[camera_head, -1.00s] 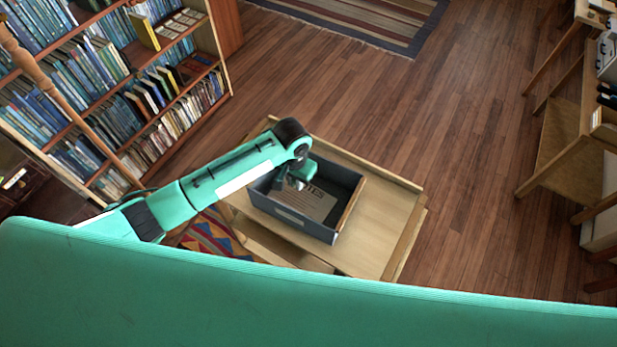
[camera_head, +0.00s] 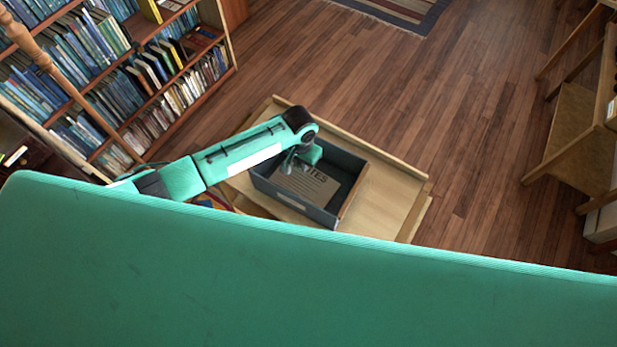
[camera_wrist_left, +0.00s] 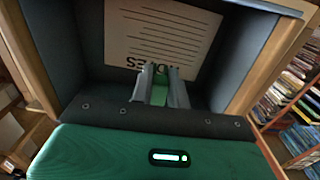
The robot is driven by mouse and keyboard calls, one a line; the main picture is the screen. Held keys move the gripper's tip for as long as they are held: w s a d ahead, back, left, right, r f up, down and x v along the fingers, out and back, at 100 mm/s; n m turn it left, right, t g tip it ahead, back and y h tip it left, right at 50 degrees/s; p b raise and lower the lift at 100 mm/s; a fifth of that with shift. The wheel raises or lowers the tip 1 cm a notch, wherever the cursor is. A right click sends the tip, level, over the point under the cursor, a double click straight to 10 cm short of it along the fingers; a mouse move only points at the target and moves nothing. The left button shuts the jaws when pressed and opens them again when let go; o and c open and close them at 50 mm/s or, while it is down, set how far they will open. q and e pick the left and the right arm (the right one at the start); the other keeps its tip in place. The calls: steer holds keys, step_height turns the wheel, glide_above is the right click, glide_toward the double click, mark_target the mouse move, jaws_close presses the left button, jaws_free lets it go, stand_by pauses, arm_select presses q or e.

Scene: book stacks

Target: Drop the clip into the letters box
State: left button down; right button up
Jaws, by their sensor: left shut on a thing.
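The dark grey box (camera_head: 337,216) sits on a light wooden table and holds a sheet headed "NOTES" (camera_head: 312,186), lying flat. A pale label on the box's near wall is too small to read. My left gripper (camera_head: 291,166) reaches down over the left part of the open box. In the left wrist view its two grey fingers (camera_wrist_left: 162,72) point towards the sheet, which also shows there (camera_wrist_left: 160,36). A narrow green thing, seemingly the clip (camera_wrist_left: 160,92), shows between the fingers, mostly hidden by them. My right gripper is not in view.
The wooden table (camera_head: 390,205) has bare top to the right of the box and a raised rim. A full bookcase (camera_head: 120,80) stands at the left. Wooden furniture (camera_head: 580,140) stands at the right. The floor (camera_head: 450,110) between is clear.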

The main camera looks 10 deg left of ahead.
arm_select(q)
steer(key=c, duration=1.3)
jaws_free()
steer(key=shift+s, duration=0.1)
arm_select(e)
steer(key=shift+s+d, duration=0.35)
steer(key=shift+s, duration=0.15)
arm_select(q)
steer(key=shift+r, duration=0.1)
steer(key=shift+r+b, duration=2.1)
steer(key=shift+r, duration=4.75)
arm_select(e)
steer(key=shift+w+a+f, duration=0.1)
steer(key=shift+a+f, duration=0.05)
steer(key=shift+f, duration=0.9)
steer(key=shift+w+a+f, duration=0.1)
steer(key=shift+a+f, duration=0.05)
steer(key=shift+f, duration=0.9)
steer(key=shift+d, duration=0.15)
